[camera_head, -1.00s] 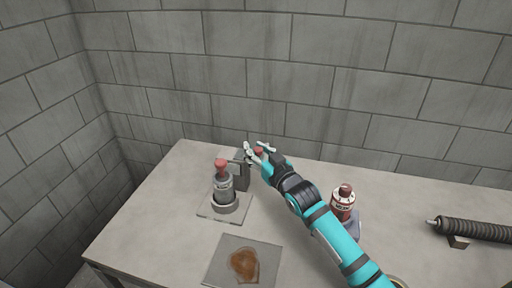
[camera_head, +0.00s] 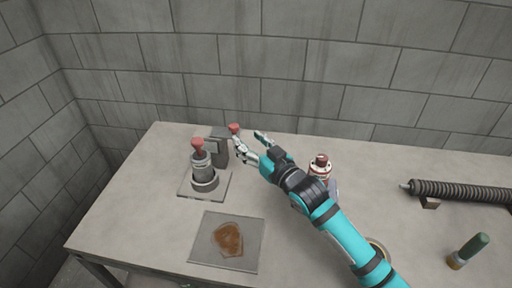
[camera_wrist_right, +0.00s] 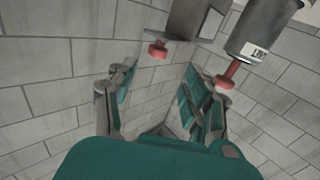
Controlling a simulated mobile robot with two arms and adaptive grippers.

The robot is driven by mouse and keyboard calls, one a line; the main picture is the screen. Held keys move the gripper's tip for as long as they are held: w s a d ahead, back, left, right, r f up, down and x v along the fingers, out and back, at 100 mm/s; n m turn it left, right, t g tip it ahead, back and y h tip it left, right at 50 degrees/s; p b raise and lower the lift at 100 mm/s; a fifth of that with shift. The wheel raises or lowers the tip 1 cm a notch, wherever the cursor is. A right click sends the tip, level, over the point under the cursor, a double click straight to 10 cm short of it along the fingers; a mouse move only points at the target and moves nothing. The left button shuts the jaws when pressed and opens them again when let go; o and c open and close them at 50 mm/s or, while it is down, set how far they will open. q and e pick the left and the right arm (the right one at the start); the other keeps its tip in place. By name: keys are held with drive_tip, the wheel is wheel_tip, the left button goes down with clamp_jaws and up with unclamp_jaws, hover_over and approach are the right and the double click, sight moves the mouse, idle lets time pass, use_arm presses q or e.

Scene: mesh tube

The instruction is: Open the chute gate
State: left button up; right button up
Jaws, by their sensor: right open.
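A grey upright housing (camera_head: 220,150) stands near the back left of the table, with a red knob (camera_head: 234,128) at its right side. In the right wrist view the red knob (camera_wrist_right: 157,50) lies between my fingers in the picture, apart from both. A labelled grey cylinder (camera_head: 202,165) with a red-topped handle (camera_head: 198,146) stands on a plate in front of the housing; it also shows in the right wrist view (camera_wrist_right: 262,28). My right gripper (camera_head: 251,143) is open and empty, just right of the knob. I cannot tell which part is the gate. My left gripper is out of view.
A plate with a brown stain (camera_head: 205,245) lies at the front. A red-and-white canister (camera_head: 320,165) is partly behind my right arm. A ribbed dark tube (camera_head: 460,190) and a green-handled item (camera_head: 470,250) lie right. A block wall closes the back.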

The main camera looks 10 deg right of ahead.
drive_tip(key=shift+v, duration=1.45)
